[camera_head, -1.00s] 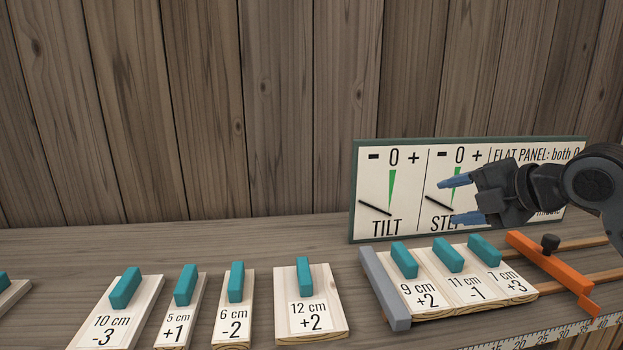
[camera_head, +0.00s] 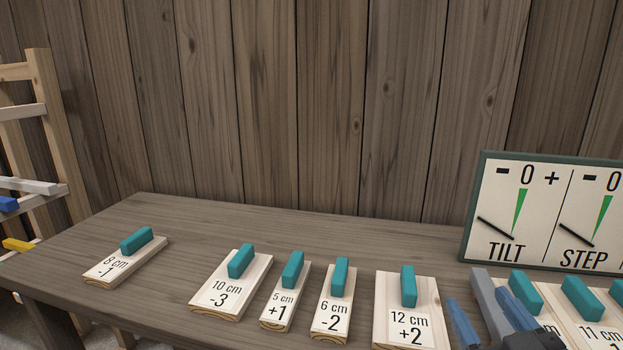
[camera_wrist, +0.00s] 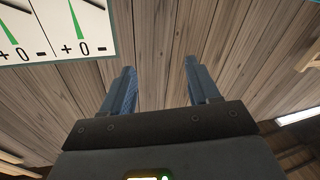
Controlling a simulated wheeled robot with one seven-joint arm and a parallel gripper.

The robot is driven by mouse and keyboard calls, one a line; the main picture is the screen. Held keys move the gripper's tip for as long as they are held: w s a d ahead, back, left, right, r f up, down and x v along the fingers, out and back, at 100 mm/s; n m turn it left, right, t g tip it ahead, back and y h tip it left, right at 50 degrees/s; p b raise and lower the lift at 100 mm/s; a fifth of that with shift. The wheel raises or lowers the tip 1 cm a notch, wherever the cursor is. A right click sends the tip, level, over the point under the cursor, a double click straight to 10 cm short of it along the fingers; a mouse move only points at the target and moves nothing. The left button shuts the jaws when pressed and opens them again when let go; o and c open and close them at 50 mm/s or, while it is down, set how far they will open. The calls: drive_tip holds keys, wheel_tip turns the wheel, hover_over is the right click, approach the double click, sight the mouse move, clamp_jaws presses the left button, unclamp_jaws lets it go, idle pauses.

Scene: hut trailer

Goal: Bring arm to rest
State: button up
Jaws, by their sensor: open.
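My gripper (camera_head: 487,318) is at the lower right of the head view, its blue fingers apart with nothing between them. It appears in front of the grey end block (camera_head: 490,302) and beside the 12 cm board (camera_head: 429,307); I cannot tell how high it is above the table. In the wrist view my gripper (camera_wrist: 157,88) is also open and empty, facing the plank wall (camera_wrist: 157,45). The rest of my arm is out of the head view.
On the table (camera_head: 190,222) stand separate boards with teal handles: 8 cm (camera_head: 105,272), 10 cm (camera_head: 212,298), 5 cm (camera_head: 273,323) and 6 cm (camera_head: 323,333). The TILT/STEP panel (camera_head: 540,175) stands at the back right. A wooden rack (camera_head: 45,120) is at left.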

drive_tip(key=s+a+f+m+g+h, duration=0.15)
drive_tip(key=s+f, duration=0.25)
drive_tip(key=s, duration=0.4)
drive_tip(key=s+a+f+m+g, duration=0.15)
drive_tip(key=s+f, duration=0.25)
drive_tip(key=s, duration=0.5)
drive_tip(key=s+f+m, duration=0.2)
drive_tip(key=s+f, duration=0.2)
drive_tip(key=s, duration=0.4)
drive_tip(key=s+d+r+n+g+y, duration=0.1)
drive_tip(key=s+d+n, duration=0.1)
drive_tip(key=s, duration=0.8)
drive_tip(key=shift+d+r, duration=0.2)
drive_tip(key=shift+r, duration=0.1)
